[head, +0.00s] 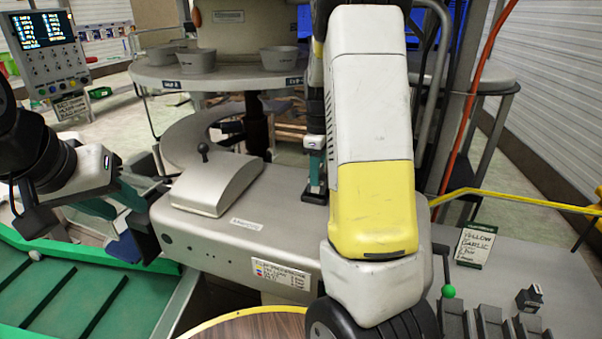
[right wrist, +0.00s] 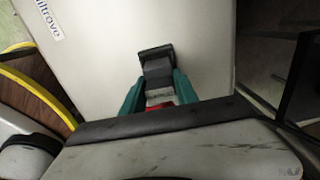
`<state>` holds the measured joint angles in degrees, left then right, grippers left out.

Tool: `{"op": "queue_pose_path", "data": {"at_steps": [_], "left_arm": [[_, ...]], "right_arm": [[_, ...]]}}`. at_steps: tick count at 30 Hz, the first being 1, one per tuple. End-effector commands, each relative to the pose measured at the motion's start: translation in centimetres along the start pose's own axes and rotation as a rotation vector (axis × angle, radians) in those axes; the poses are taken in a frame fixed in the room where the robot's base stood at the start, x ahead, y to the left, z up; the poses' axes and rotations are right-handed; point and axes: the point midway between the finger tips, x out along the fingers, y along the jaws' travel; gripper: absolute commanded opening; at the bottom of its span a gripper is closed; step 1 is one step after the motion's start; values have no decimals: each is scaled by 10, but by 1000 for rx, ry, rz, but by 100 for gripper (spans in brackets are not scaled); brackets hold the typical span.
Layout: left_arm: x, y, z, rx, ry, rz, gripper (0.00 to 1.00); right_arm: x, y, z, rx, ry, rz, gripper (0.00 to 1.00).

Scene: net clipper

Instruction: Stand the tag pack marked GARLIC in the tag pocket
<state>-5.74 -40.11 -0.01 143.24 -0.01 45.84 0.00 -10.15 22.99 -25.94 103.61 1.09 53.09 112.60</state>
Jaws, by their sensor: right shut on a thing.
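My right gripper (head: 315,180) points down over the grey clipper housing (head: 245,225). In the right wrist view its teal fingers (right wrist: 158,92) are shut on a small dark block (right wrist: 155,62) with a pale and a red part below it. No lettering on the block is readable, and I cannot tell whether it touches the housing. My left gripper (head: 82,225) is at the left, its fingers apart, over the green tray. I cannot make out the tag pocket; my right arm hides the middle.
A green tray (head: 60,262) lies at lower left. A lever with a green knob (head: 448,291), dark slotted blocks (head: 489,322) and a small dark piece (head: 529,297) are on the right bench. Grey bowls (head: 196,60) sit on a round table behind. A yellow rail (head: 520,198) crosses at right.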

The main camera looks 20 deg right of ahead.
Motion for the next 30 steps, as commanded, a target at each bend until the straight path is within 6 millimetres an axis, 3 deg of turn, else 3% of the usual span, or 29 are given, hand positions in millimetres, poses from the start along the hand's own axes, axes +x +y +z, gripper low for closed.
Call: {"op": "queue_pose_path", "data": {"at_steps": [5, 15, 16, 19, 30], "left_arm": [[0, 0, 0, 0, 0, 0, 36], [0, 0, 0, 0, 0, 0, 36], [0, 0, 0, 0, 0, 0, 36], [0, 0, 0, 0, 0, 0, 36], [0, 0, 0, 0, 0, 0, 36]], "right_arm": [[24, 0, 0, 1, 2, 2, 0], [28, 0, 0, 0, 2, 2, 0], [28, 0, 0, 0, 1, 2, 40], [27, 0, 0, 0, 1, 1, 57], [23, 0, 0, 0, 0, -1, 57]]}}
